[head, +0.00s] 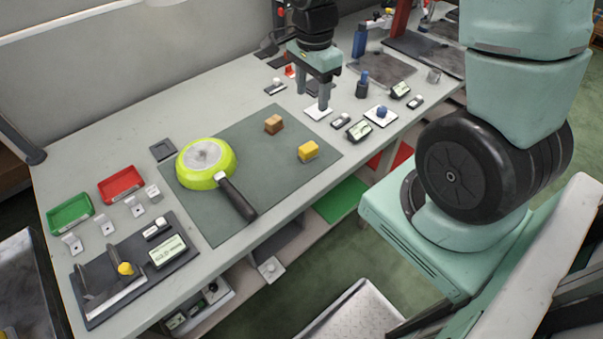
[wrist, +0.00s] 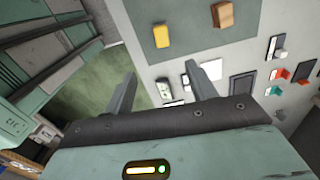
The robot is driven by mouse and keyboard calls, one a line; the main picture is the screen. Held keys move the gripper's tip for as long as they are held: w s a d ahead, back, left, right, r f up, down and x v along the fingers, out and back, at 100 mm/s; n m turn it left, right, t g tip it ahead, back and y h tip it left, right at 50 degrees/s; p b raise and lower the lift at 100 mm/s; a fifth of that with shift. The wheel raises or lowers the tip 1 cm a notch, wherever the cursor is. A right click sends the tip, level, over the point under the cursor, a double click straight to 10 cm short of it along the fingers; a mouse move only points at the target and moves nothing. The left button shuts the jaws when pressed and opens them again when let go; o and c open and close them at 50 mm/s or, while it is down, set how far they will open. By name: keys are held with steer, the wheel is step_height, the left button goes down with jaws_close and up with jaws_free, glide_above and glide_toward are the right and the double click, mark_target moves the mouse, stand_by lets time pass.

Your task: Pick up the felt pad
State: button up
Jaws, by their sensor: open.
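A thin, flat white square (head: 316,116) lies on the workbench below my gripper and may be the felt pad; its material is too small to tell. It also shows in the wrist view (wrist: 211,70), beside the right finger. My gripper (head: 313,108) is open, pointing down over this square, with nothing between its fingers. In the wrist view, my gripper (wrist: 161,69) shows both fingers well apart. A dark square pad (head: 162,150) lies left of the pan, far from my gripper. Whether the fingertips touch the white square cannot be told.
A lime-green pan (head: 206,164), a brown block (head: 274,124) and a yellow block (head: 308,151) sit on a grey-green mat (head: 250,150). Small labelled devices (head: 358,129) and a white plate with a blue knob (head: 381,117) stand close to the right of my gripper.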

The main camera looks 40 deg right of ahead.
glide_above(308, 147)
steer(key=f, duration=0.8)
steer(key=f+p, duration=0.1)
steer(key=f, duration=0.3)
steer(key=shift+s+d+f, duration=0.1)
steer(key=shift+s+d, duration=0.1)
steer(key=shift+s, duration=0.05)
steer(key=shift+w+a+f+p, duration=0.15)
steer(key=shift+f+p, duration=0.15)
steer(key=shift+f, duration=1.1)
steer(key=shift+w+d+f+p, duration=0.1)
steer(key=shift+f+p, duration=0.15)
steer(key=shift+f, duration=1.1)
steer(key=shift+c, duration=0.3)
steer(key=c, duration=1)
steer(key=shift+r, duration=0.1)
steer(key=shift+c, duration=0.2)
step_height(308, 147, up, 10)
steer(key=shift+f+b, duration=0.1)
steer(key=shift+b, duration=0.35)
